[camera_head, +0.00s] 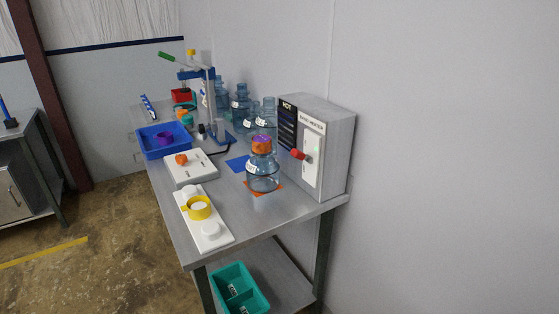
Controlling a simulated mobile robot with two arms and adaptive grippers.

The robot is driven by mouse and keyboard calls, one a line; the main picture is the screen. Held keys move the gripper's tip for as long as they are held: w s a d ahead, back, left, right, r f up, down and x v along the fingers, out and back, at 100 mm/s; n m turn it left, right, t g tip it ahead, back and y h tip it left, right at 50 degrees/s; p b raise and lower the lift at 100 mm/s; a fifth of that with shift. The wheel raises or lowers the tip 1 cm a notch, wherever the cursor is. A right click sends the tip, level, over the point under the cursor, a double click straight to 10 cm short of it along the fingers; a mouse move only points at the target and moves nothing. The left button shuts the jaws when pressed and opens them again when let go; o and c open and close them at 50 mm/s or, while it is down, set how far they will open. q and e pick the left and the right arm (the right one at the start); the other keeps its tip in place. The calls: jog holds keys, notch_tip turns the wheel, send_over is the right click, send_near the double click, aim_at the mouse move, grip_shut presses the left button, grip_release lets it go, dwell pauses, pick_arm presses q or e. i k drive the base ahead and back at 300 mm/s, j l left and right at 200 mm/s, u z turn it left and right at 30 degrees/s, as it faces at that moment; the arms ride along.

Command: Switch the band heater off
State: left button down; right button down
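The band heater (340,155) is a grey box at the right end of the bench, against the wall. Its front has a white panel labelled as a heater, a dark plate reading HOT, a red-tipped lever (298,154) and a small green spot on the panel. The lever sticks out toward the left; its exact setting is too small to tell. A clear blue jug (263,178) with an orange and purple top stands upright in front of the heater on an orange mat. Neither of my grippers is in view.
The metal bench (215,240) also holds a white board with a yellow ring (198,208), a white box with an orange knob (181,160), a blue tray (150,148), a blue press with a green handle and several more jugs behind. A teal bin (240,290) sits on the lower shelf.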

aim_at(296, 154)
jog(key=z, duration=0.65)
jog(key=i+j+z, duration=0.15)
jog(key=j+z, duration=0.3)
jog(key=j, duration=0.25)
jog(key=j+z, duration=0.45)
jog(key=j, duration=0.3)
jog(key=j+z, duration=0.45)
jog(key=j, duration=0.3)
